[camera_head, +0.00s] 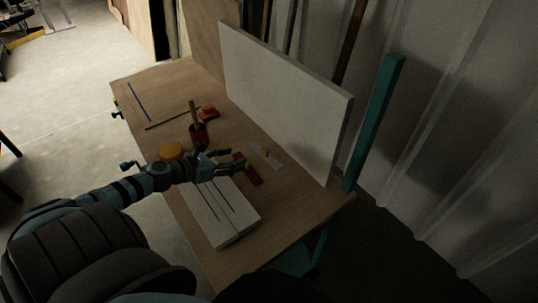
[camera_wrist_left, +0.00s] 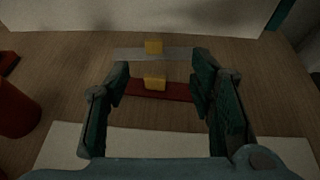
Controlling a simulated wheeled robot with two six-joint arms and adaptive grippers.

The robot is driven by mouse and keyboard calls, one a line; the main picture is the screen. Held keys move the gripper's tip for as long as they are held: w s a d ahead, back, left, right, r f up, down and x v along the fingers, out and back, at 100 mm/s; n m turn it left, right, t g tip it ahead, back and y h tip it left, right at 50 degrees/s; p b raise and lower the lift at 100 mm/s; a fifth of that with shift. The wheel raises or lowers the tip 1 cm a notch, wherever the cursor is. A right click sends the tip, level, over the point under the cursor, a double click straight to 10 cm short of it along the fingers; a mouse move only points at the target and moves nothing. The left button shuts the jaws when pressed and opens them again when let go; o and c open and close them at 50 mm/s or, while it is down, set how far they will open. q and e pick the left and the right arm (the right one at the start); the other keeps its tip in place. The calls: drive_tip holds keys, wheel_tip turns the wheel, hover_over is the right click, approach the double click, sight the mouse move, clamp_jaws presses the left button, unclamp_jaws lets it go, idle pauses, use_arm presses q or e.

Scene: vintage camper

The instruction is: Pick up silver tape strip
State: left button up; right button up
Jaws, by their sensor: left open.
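My left gripper (camera_head: 240,159) is open and empty, above the red strip, short of the silver one. My right gripper is not in view.
A white slab (camera_head: 232,229) with dark lines lies under my left arm. A red pot (camera_head: 199,136) with a stick and an orange round thing (camera_head: 171,151) stand to the left. The upright white panel (camera_head: 285,95) lines the bench's far edge.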

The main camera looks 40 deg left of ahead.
sight(263, 150)
use_arm(q)
drive_tip(key=shift+w+f+b, duration=0.15)
drive_tip(key=shift+f+b, duration=0.2)
drive_tip(key=shift+f, duration=0.25)
drive_tip(key=b+x, duration=0.2)
drive_tip(key=b, duration=0.2)
drive_tip(key=shift+w+f+b, duration=0.15)
drive_tip(key=shift+w+b, duration=0.15)
drive_tip(key=shift+b, duration=0.1)
drive_tip(key=shift+w+p, duration=0.55)
drive_tip(key=x, duration=0.3)
drive_tip(key=shift+w+f, duration=0.1)
drive_tip(key=shift+w, duration=0.2)
drive_tip(key=b+x, duration=0.1)
drive_tip(key=x, duration=0.1)
drive_tip(key=b+x, duration=0.3)
drive_tip(key=x, duration=0.1)
drive_tip(key=shift+w+a+f, duration=0.25)
drive_tip(key=shift+w+f, duration=0.05)
drive_tip(key=shift+f, duration=0.05)
drive_tip(key=shift+w+r, duration=0.1)
drive_tip(key=c, duration=1.1)
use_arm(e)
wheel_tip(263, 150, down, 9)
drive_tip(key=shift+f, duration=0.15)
